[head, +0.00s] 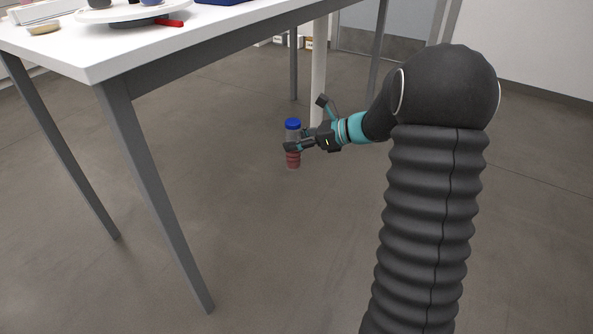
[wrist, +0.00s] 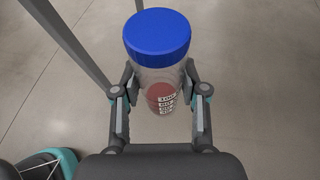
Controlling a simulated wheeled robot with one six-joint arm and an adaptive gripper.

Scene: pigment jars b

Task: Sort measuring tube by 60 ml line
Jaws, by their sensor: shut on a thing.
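The measuring tube (head: 293,159) is clear with a blue cap and red contents in its lower part. My gripper (head: 293,147) is shut on its sides and holds it upright in the air, beside the table and below its top. In the wrist view the tube (wrist: 155,75) stands between the two fingers of my gripper (wrist: 160,95), cap toward the camera. White printed scale marks show against the red part. The numbers are too small to read surely, and I cannot tell the fill level against the 60 line.
A white table (head: 115,58) with grey legs stands at the left. On it are a round white stand (head: 130,12), a red item (head: 168,22), a tan dish (head: 43,28) and part of a blue container (head: 222,1). The floor around the tube is clear.

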